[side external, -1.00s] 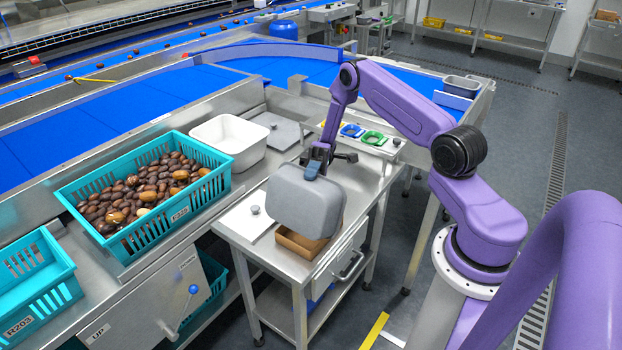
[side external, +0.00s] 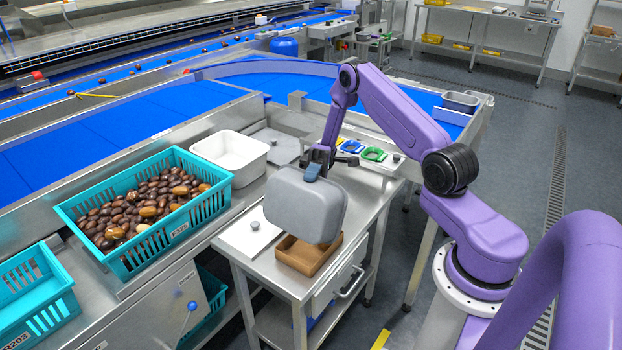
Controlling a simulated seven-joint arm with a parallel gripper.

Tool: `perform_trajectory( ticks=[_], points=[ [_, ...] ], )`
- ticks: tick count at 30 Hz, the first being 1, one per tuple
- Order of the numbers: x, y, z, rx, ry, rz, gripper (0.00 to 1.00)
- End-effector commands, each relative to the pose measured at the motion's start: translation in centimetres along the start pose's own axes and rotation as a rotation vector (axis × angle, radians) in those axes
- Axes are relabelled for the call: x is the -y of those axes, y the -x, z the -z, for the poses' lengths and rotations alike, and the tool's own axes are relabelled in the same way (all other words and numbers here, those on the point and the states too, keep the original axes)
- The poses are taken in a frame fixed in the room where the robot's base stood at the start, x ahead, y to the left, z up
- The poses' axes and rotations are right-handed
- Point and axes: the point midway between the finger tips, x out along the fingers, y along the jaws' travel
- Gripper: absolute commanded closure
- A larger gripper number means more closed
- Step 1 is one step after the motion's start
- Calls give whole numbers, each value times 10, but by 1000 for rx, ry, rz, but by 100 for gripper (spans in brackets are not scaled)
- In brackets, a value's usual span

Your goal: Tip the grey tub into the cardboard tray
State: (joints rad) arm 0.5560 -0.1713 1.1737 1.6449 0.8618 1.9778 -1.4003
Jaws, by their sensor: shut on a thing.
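The grey tub (side external: 305,207) hangs tilted steeply on its side, its broad flat face toward the camera. My gripper (side external: 313,176) is shut on the tub's upper edge; a blue piece shows at the grip. The cardboard tray (side external: 300,262) sits on the small steel table, below the tub and partly hidden behind its lower edge. The inside of the tub faces away, so I cannot see what it holds. The visible part of the tray floor looks bare.
A white board with a knob (side external: 240,238) lies left of the tray. Blue and green holders (side external: 373,154) sit behind my gripper.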

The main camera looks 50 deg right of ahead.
Motion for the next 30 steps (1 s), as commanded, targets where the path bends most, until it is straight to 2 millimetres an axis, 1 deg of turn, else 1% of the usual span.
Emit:
perform_trajectory(
  ticks=[5, 8, 24, 30],
  points=[
    [2, -8, 3, 2, -20, -53, 100],
    [2, -18, 7, 3, -47, -121, 100],
    [2, -82, 33, 4, -231, -579, 100],
    [-8, -108, 44, 6, -323, -808, 100]
  ],
)
